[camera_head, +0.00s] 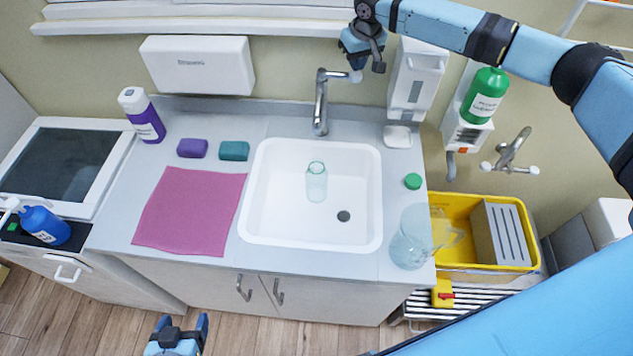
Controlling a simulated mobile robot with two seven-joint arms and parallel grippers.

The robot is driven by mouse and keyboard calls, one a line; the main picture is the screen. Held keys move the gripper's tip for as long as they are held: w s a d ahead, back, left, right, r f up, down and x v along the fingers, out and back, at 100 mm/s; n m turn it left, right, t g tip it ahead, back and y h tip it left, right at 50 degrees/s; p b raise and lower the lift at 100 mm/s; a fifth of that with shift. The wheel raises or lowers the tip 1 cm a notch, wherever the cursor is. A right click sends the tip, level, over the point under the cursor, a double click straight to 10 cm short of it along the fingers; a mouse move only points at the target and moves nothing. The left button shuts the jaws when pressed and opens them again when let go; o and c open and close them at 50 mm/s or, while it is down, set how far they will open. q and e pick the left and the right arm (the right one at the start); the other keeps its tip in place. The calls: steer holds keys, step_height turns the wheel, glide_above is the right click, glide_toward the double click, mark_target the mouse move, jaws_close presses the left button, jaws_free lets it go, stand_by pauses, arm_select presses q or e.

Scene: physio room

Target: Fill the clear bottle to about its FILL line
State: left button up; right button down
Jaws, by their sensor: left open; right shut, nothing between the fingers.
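The clear bottle (316,185) stands in the white sink (262,215), left of the drain, below and in front of the tap (320,105). It looks see-through with a greenish tint; I cannot make out a FILL line or any water in it. No stream shows under the tap's spout. My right gripper (367,68) is shut and empty, close to the spout end and its small handle; I cannot tell whether it touches them. My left gripper (183,323) is open and empty, low in front of the cabinet, over the floor.
A clear jug (409,240) stands on the counter's right front corner, near a green cap (412,181). A pink cloth (188,210), two sponges and a purple bottle (142,115) are on the left. A yellow crate (530,232) is at right. A second wall tap (510,155) is above it.

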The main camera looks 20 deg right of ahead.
steer(key=shift+s+x, duration=0.25)
steer(key=shift+x, duration=0.95)
steer(key=shift+f, duration=0.55)
stand_by(0.5)
stand_by(0.8)
stand_by(0.5)
